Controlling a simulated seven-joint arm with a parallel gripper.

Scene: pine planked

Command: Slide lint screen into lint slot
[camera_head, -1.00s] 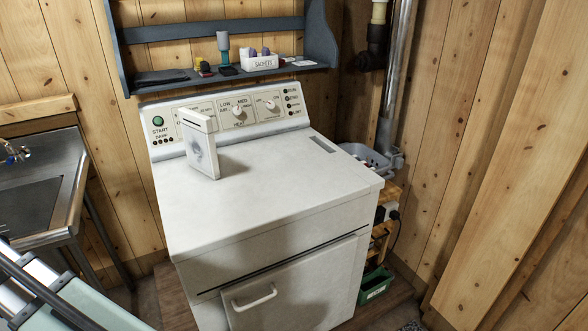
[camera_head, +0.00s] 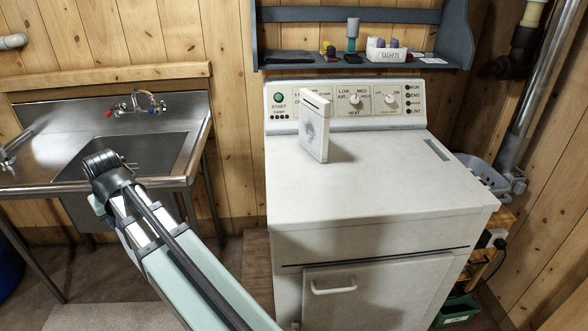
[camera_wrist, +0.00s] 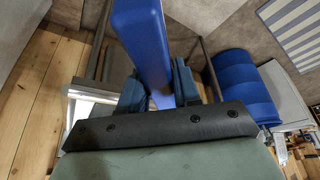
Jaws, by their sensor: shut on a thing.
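A white, upright, flat box-like panel with a grey smudge (camera_head: 314,127), which looks like the lint screen, stands on the dryer top towards the back left. A dark narrow slot (camera_head: 437,150), which looks like the lint slot, lies in the dryer top at the back right. My gripper (camera_wrist: 158,88) shows in the wrist view, its two fingers shut on a long blue object (camera_wrist: 143,40). What the blue object is cannot be told. In the head view my arm reaches up and left in front of the sink, away from the panel; the gripper's end is not clear there.
The white dryer (camera_head: 380,195) has a control panel at its back. A blue-grey shelf (camera_head: 285,68) above holds a sachets box (camera_head: 386,55) and small items. A steel sink (camera_head: 110,150) is at left. A grey basket (camera_head: 478,172) stands right of the dryer. The dryer top's front is clear.

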